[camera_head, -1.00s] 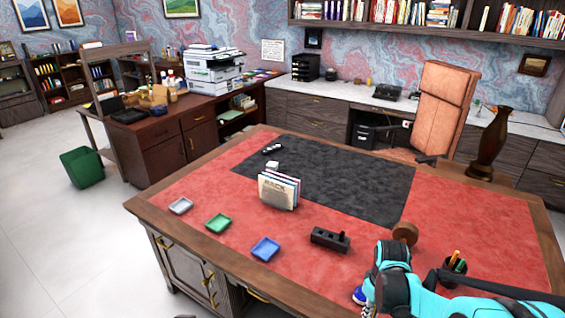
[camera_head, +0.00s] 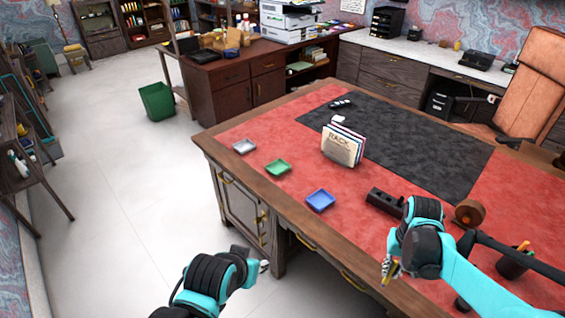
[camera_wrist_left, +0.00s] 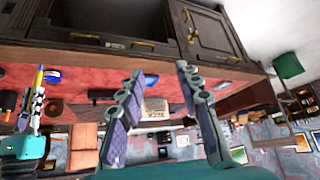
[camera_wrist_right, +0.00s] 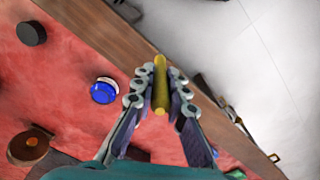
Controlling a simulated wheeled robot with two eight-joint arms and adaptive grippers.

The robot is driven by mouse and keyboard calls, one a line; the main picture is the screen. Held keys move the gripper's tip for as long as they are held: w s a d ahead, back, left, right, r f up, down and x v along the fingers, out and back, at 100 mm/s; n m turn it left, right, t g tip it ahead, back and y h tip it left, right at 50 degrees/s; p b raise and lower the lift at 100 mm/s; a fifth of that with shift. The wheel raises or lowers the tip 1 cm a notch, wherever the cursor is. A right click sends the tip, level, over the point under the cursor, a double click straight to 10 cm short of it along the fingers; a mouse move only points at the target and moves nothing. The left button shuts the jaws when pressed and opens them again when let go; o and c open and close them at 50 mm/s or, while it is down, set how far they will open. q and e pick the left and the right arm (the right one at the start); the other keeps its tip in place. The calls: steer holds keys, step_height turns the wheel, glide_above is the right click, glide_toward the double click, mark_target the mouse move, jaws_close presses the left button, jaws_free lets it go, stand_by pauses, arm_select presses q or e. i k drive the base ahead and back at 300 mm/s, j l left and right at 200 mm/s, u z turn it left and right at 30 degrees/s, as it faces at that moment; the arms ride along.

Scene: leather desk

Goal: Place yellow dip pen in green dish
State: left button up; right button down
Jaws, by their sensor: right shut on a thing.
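My right gripper (camera_head: 388,268) is shut on the yellow dip pen (camera_wrist_right: 160,85), held above the desk's front edge. The pen sticks out between the fingertips in the right wrist view and also shows, pointing up, in the left wrist view (camera_wrist_left: 39,78). The green dish (camera_head: 278,168) lies on the red leather, left of and apart from the right gripper, and looks empty. My left gripper (camera_wrist_left: 160,72) has its fingers spread with nothing between them. In the head view it is in front of the desk, off its edge.
A grey dish (camera_head: 244,146) and a blue dish (camera_head: 320,200) flank the green one. A file rack (camera_head: 342,145) stands behind them. A black block (camera_head: 385,201), a wooden roller (camera_head: 468,213) and a pen cup (camera_head: 514,262) are at right. A blue-lidded bottle (camera_wrist_right: 104,91) is near the right gripper.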

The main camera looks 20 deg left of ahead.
mark_target(278, 168)
steer(key=i+j, duration=0.25)
steer(key=j, duration=0.15)
steer(key=i+j, duration=0.3)
steer(key=j, duration=0.15)
steer(key=i+j, duration=0.25)
steer(key=j, duration=0.15)
steer(key=i+j, duration=0.3)
steer(key=j, duration=0.15)
steer(key=i+j, duration=0.15)
steer(key=i, duration=0.15)
steer(key=i+j+u, duration=0.1)
steer(key=i, duration=0.2)
